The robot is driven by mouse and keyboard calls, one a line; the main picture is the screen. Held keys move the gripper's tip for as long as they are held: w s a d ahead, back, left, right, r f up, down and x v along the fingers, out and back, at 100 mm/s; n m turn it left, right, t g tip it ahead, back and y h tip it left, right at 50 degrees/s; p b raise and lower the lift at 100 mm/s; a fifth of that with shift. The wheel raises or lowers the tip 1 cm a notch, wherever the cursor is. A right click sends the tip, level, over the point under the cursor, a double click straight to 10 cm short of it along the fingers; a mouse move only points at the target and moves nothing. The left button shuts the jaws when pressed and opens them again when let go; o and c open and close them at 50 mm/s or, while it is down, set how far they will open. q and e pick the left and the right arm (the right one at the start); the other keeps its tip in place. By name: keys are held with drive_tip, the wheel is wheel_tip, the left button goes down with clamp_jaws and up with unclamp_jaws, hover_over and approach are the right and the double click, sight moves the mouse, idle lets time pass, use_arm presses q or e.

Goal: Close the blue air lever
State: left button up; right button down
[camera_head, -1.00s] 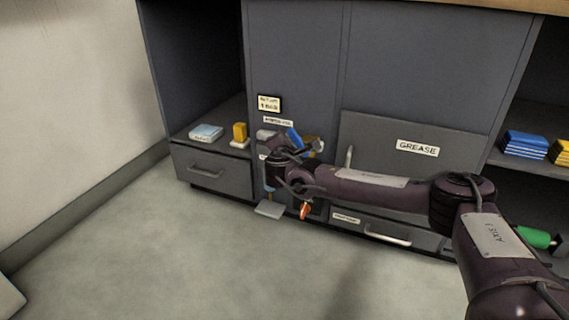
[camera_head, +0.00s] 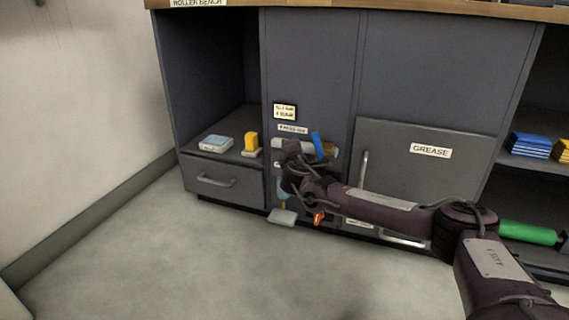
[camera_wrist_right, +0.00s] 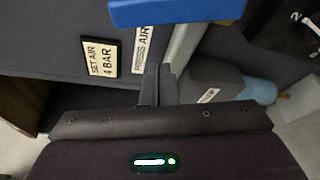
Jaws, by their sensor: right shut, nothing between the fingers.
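The blue air lever (camera_head: 317,145) stands nearly upright in the head view, across the grey pipe (camera_head: 290,144) on the cabinet front. In the right wrist view the blue lever (camera_wrist_right: 178,12) lies across the top edge, with the grey pipe (camera_wrist_right: 185,45) running below it. My right gripper (camera_wrist_right: 158,75) is shut and empty. Its fingertips point at the lever from below in that view, with a visible gap. In the head view my right gripper (camera_head: 292,150) is just left of the lever, partly hidden by its own wrist. My left gripper is out of view.
A "SET AIR 4 BAR" sign (camera_wrist_right: 100,58) is beside the pipe. Below the pipe are an orange-red part (camera_head: 318,217) and a grey plate (camera_head: 283,217). The GREASE door (camera_head: 400,135) is to the right, a drawer (camera_head: 222,180) to the left.

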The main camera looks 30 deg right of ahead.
drive_tip(key=p+v, duration=0.4)
drive_tip(key=v, duration=0.6)
